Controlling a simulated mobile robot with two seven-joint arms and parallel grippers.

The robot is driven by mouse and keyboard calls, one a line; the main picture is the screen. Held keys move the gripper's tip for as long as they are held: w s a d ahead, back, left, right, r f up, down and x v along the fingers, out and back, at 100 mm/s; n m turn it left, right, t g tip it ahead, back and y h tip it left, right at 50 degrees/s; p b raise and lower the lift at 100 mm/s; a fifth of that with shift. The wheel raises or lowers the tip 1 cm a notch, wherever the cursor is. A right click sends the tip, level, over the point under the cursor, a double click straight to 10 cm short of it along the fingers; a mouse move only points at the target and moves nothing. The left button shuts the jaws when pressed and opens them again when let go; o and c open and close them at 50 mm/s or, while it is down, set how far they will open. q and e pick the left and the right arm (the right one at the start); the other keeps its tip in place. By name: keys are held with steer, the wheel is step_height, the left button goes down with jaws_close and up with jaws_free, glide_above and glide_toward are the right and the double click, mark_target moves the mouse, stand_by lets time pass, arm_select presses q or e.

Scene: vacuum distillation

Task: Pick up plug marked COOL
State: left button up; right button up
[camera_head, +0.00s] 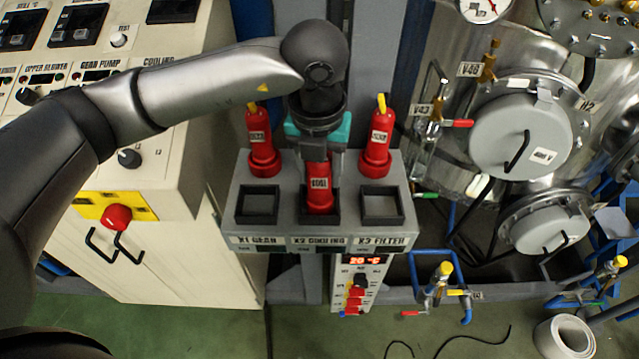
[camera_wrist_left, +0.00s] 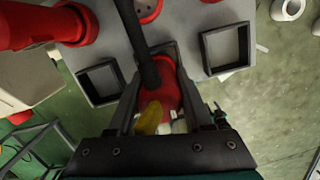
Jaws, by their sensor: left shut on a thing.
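The middle red plug (camera_head: 319,188) carries a small dark label, too small to read surely. It is at the square frame (camera_head: 320,222) above the "X2 COOLING" sign; I cannot tell whether it is seated or just above. My left gripper (camera_head: 318,150) reaches down from above and is shut on this plug. In the left wrist view, the red plug (camera_wrist_left: 176,92) sits between the two fingers of the gripper (camera_wrist_left: 160,120), with a yellow part and a dark cable at its top. My right gripper is not in view.
Two more red plugs stand at the back left (camera_head: 264,145) and back right (camera_head: 376,140). Empty square frames lie left (camera_head: 241,218) and right (camera_head: 400,215). A control cabinet (camera_head: 180,240) stands left, and a steel vessel (camera_head: 450,90) with valves stands right.

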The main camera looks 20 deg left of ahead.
arm_select(q)
jaws_close()
steer(key=shift+r, duration=0.15)
